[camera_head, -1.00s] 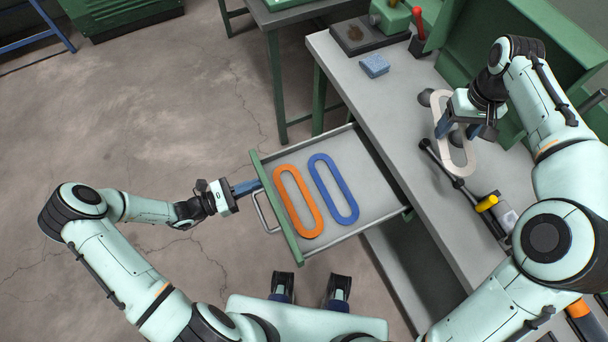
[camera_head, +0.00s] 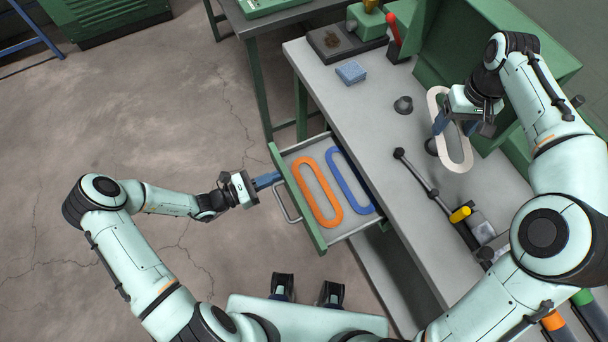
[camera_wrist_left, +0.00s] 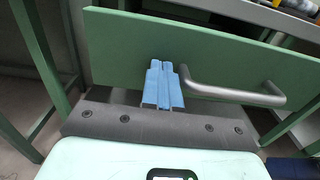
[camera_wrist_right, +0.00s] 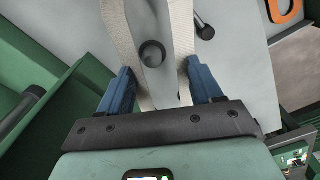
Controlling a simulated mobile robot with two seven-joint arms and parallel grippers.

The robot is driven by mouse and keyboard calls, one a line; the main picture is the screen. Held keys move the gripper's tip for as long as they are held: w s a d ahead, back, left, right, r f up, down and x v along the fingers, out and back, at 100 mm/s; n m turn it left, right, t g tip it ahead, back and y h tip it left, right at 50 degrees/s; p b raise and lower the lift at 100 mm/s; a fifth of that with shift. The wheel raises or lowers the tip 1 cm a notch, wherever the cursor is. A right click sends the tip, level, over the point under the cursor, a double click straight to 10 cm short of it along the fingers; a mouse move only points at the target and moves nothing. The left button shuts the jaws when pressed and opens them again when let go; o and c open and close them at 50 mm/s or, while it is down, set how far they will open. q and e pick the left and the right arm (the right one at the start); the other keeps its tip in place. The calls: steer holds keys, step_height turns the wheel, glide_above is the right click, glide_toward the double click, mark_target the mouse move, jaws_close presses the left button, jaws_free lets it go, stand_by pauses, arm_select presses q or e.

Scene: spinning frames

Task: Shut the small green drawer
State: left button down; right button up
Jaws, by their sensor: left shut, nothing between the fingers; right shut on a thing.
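The small green drawer (camera_head: 298,198) stands partly open under the grey workbench, its green front facing left in the head view. An orange oval ring (camera_head: 317,192) and a blue oval ring (camera_head: 351,181) lie inside it. My left gripper (camera_head: 266,180) is shut and empty, its blue fingertips against or very near the drawer front beside the metal handle (camera_head: 284,205). The left wrist view shows the fingers (camera_wrist_left: 163,85) at the green front (camera_wrist_left: 215,55), just left of the handle (camera_wrist_left: 235,93). My right gripper (camera_head: 455,124) is shut on a cream oval ring (camera_head: 459,158) above the bench.
A green-framed table stands behind. The floor left of the drawer is clear.

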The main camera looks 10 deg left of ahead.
mark_target(328, 155)
arm_select(q)
steer(key=b+x, duration=0.1)
steer(key=x, duration=1.7)
steer(key=shift+w+d, duration=0.15)
steer(key=shift+d, duration=0.05)
steer(key=shift+r, duration=0.1)
arm_select(e)
steer(key=shift+s+a+f, duration=0.2)
steer(key=shift+s+f, duration=0.15)
steer(key=shift+f, duration=0.25)
arm_select(q)
steer(key=shift+w+d+r, duration=0.1)
